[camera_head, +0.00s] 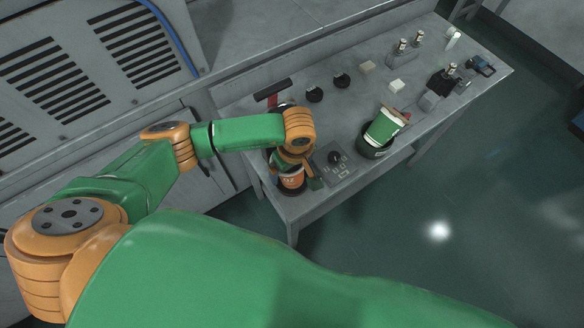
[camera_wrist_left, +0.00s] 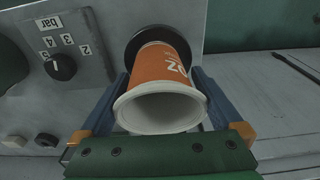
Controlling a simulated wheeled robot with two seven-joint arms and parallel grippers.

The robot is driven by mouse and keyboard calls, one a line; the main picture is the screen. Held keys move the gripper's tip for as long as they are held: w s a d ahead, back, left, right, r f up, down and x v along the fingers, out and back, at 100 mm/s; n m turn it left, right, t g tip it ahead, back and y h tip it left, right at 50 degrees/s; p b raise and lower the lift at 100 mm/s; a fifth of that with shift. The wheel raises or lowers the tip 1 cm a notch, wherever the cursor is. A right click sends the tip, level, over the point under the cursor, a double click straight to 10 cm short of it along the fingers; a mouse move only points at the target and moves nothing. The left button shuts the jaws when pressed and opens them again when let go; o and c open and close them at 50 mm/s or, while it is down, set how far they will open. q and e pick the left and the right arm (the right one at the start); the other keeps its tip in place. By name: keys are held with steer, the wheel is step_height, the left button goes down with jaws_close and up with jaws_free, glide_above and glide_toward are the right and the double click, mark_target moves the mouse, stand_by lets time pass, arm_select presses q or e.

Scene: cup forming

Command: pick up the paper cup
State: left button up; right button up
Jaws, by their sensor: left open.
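An orange paper cup (camera_head: 291,178) sits on a dark round base at the near left end of the workbench. In the left wrist view the same orange cup (camera_wrist_left: 165,66) has white lettering and a white rim, and its open mouth faces the camera. Its far end meets a black ring on a grey plate. My left gripper (camera_wrist_left: 160,80) is open, with one blue finger on each side of the cup. I cannot tell whether the fingers touch it. My own wrist partly hides the cup in the head view. My right gripper is not in view.
A grey panel (camera_head: 338,168) with a black knob (camera_wrist_left: 60,67) is beside the cup. A green and white cup (camera_head: 384,127) leans in a dark holder (camera_head: 372,150) further right. Black rings, pale blocks and small fixtures are along the bench (camera_head: 345,115). A grey cabinet stands behind at left.

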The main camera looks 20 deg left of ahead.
arm_select(q)
steer(key=shift+w+f, duration=0.1)
steer(key=shift+s+d, duration=0.15)
steer(key=shift+s, duration=0.05)
steer(key=c, duration=0.7)
steer(key=shift+w, duration=0.1)
steer(key=c, duration=0.4)
